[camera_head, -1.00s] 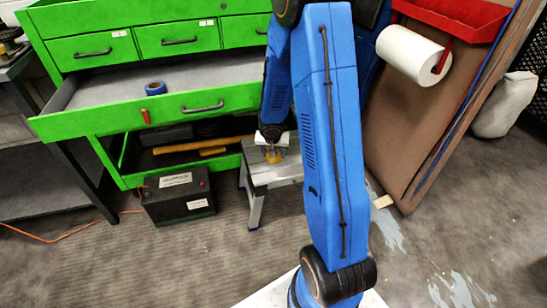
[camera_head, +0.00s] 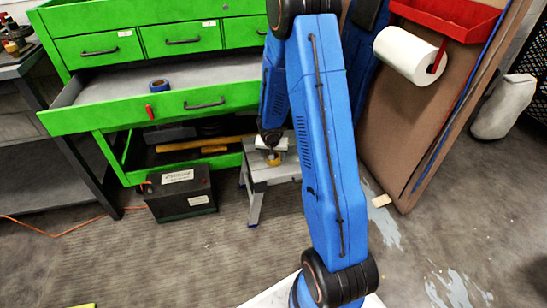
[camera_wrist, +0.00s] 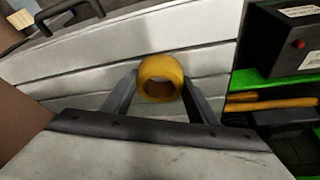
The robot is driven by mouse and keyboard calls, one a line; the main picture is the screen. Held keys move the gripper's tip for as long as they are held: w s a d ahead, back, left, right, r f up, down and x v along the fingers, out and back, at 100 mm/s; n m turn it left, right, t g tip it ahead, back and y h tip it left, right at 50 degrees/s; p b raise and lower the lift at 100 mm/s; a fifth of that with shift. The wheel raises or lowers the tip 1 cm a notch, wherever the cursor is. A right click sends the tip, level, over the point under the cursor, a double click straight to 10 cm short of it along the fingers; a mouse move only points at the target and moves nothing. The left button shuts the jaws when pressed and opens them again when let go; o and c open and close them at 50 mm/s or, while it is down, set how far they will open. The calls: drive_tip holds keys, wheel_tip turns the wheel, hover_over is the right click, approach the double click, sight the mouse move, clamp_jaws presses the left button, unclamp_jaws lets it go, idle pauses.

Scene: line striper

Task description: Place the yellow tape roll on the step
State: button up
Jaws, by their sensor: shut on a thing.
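The yellow tape roll (camera_head: 274,158) is held between the fingers of my gripper (camera_head: 270,143), at the top of the small grey step (camera_head: 262,174). In the wrist view, the roll (camera_wrist: 160,66) sits between the two dark fingertips of my gripper (camera_wrist: 160,85), with its hole facing the camera. The pale slatted top of the step (camera_wrist: 150,38) fills the background behind the roll. Whether the roll touches the step top cannot be told. My arm hides the right side of the step in the head view.
A green tool cabinet (camera_head: 120,114) with an open drawer stands left of the step. A blue tape roll (camera_head: 159,86) lies in that drawer. A black battery box (camera_head: 181,194) is on the floor left of the step. A paper towel roll (camera_head: 408,56) hangs at the right.

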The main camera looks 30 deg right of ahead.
drive_tip(key=o, duration=1.1)
drive_tip(key=shift+f, duration=0.15)
drive_tip(key=shift+v, duration=1.05)
drive_tip(key=s+a+r+n, duration=0.1)
drive_tip(key=s+a+r, duration=0.3)
drive_tip(key=r, duration=0.5)
drive_tip(key=s+a+r+n, duration=0.1)
drive_tip(key=s+r, duration=0.6)
drive_tip(key=r, duration=0.2)
drive_tip(key=s+a+r+n, duration=0.1)
drive_tip(key=s+a+r, duration=0.3)
drive_tip(key=r, duration=0.5)
drive_tip(key=s+a+r+n+y, duration=0.1)
drive_tip(key=s+a+r, duration=0.1)
drive_tip(key=s, duration=0.5)
drive_tip(key=s+a+r+n+y, duration=0.1)
drive_tip(key=s+a+r+n, duration=0.1)
drive_tip(key=s, duration=0.5)
drive_tip(key=s+a+r+n+t, duration=0.1)
drive_tip(key=s+a+r, duration=0.1)
drive_tip(key=s+a, duration=0.2)
drive_tip(key=shift+s+a+r+n+y, duration=0.1)
drive_tip(key=shift+s+n+y, duration=0.1)
drive_tip(key=shift+s, duration=0.55)
drive_tip(key=shift+s+r+n+y, duration=0.1)
drive_tip(key=shift+s+y, duration=0.1)
drive_tip(key=shift+s, duration=0.55)
